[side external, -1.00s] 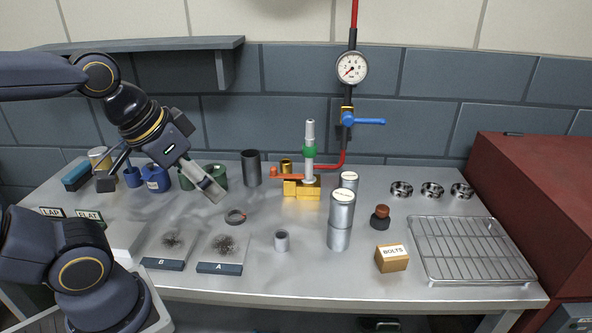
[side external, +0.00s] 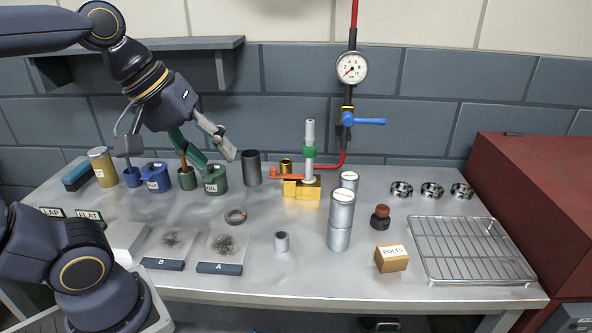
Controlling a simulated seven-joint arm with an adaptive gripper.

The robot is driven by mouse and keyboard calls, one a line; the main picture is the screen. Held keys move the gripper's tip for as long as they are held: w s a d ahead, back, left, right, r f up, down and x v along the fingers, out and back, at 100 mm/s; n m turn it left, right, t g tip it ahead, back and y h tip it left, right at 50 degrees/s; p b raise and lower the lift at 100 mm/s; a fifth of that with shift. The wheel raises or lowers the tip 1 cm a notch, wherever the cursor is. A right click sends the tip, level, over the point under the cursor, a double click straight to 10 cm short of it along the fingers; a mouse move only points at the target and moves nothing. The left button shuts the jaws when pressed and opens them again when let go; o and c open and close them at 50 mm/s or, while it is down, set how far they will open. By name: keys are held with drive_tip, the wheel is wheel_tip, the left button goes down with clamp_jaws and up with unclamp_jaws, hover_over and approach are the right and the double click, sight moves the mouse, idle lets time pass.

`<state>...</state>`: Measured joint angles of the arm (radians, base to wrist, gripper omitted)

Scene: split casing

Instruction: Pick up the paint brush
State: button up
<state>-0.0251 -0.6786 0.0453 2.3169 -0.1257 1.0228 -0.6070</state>
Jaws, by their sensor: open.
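A thin orange-brown handle (side external: 184,167), which looks like the paint brush, stands in a small dark green pot (side external: 187,181). Its bristles are not visible. My gripper (side external: 174,150) is open and empty above the back left of the bench, its fingers spread wide to the left and right of the handle in the picture. I cannot tell how far the fingers are from it in depth. A small blue pot (side external: 132,178) stands further left; what it holds is unclear.
A blue can (side external: 156,177) and a green can (side external: 215,181) stand close beside the green pot. A dark grey cylinder (side external: 251,168) is to the right, and a tan tin (side external: 103,168) to the left. A wall shelf (side external: 200,43) is above. Trays A and B lie in front.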

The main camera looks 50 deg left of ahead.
drive_tip(key=w+a+r+n, duration=0.6)
drive_tip(key=w+a+n, duration=0.3)
drive_tip(key=a+n, duration=0.4)
drive_tip(key=w+a+n, duration=0.2)
drive_tip(key=a+n, duration=0.7)
drive_tip(key=a, duration=0.4)
drive_tip(key=s+a+f+n+g+y, duration=0.1)
drive_tip(key=s+a+f+n, duration=0.3)
drive_tip(key=a, duration=0.5)
drive_tip(key=s+a+f+n, duration=0.2)
drive_tip(key=s+a+f, duration=0.3)
drive_tip(key=a, duration=0.3)
hover_over(184, 163)
drive_tip(key=shift+w+a+f, duration=0.1)
drive_tip(key=shift+a+f, duration=0.1)
drive_tip(key=shift+f, duration=3.6)
drive_tip(key=shift+a+f, duration=0.2)
drive_tip(key=shift+f, duration=3.55)
drive_tip(key=shift+c, duration=0.3)
